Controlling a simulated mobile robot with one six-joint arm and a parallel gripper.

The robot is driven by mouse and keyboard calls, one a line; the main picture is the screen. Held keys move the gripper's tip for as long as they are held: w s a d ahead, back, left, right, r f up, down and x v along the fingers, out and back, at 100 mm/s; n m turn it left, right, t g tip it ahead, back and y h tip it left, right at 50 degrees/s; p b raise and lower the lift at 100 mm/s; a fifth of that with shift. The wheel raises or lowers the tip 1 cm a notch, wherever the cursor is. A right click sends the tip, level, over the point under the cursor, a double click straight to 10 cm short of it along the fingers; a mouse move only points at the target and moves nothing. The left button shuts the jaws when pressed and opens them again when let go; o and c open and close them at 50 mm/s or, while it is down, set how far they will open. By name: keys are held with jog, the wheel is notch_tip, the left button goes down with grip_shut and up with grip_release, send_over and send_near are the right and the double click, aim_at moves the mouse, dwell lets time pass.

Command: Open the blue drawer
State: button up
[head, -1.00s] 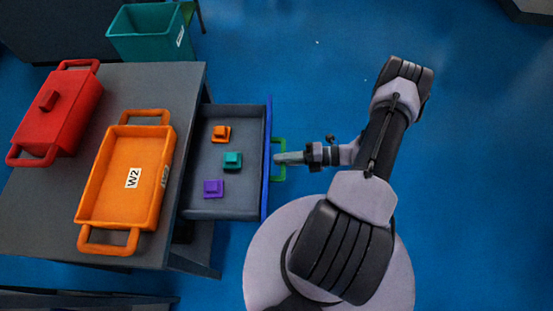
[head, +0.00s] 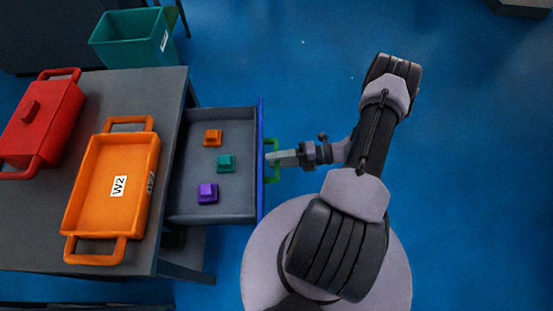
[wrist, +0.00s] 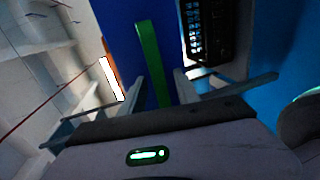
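The blue drawer (head: 261,205) is pulled well out from the right side of the dark table, its blue front facing my arm. In its grey tray are an orange block (head: 212,137), a teal block (head: 226,163) and a purple block (head: 207,193). The green handle (head: 277,176) on the drawer front also shows in the wrist view (wrist: 151,60), upright between the fingers. My gripper (head: 272,157) is at the handle, with its fingers closed around the bar. The exact finger contact is dark in the wrist view.
An orange tote (head: 78,215) labelled W2 and a red lidded box (head: 48,125) stand on the dark table (head: 25,235). A teal bin (head: 125,48) stands behind the table. The blue floor to the right of my arm is clear.

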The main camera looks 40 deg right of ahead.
jog(key=p+v, duration=0.2)
jog(key=v, duration=1.5)
jog(key=shift+d, duration=0.25)
jog(key=shift+s, duration=0.1)
